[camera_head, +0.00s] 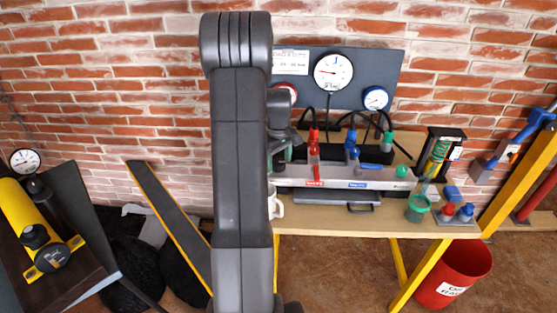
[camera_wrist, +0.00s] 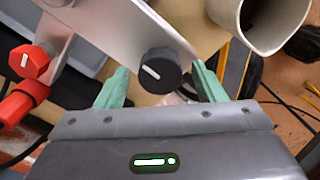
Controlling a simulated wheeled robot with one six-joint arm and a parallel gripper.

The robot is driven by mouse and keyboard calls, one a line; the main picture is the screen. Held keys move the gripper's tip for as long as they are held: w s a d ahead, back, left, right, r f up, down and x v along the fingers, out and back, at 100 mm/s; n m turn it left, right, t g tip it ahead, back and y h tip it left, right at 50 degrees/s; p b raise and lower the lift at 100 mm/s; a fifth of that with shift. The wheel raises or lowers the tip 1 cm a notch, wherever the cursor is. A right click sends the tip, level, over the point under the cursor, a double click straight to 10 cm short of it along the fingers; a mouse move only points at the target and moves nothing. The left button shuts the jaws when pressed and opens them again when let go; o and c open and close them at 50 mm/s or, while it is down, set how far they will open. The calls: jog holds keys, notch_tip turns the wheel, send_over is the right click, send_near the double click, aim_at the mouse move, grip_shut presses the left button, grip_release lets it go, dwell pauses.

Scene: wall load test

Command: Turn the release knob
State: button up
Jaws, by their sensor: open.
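A round black knob (camera_wrist: 160,70) with a white pointer line sits on a light metal panel (camera_wrist: 125,30) in the wrist view. No label on it is legible, so I cannot tell for certain that it is the release knob. My gripper (camera_wrist: 160,67) is open, with one green finger on each side of the knob. Contact between fingers and knob cannot be made out. A red knob (camera_wrist: 30,62) with a white line is to the left. In the head view my arm hides the black knob; the metal panel (camera_head: 335,177) shows to its right.
Red, blue and green fittings (camera_head: 351,145) with black hoses stand behind the panel. A white mug (camera_head: 276,207) is by the arm and in the wrist view (camera_wrist: 258,38). A red bin (camera_head: 455,272) stands below.

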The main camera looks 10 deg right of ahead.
aim_at(278, 162)
notch_tip(278, 162, up, 14)
dwell(0.6)
jog(key=shift+f, duration=0.15)
notch_tip(278, 162, down, 14)
jog(key=shift+r, duration=0.15)
dwell(0.4)
jog(key=shift+r, duration=0.1)
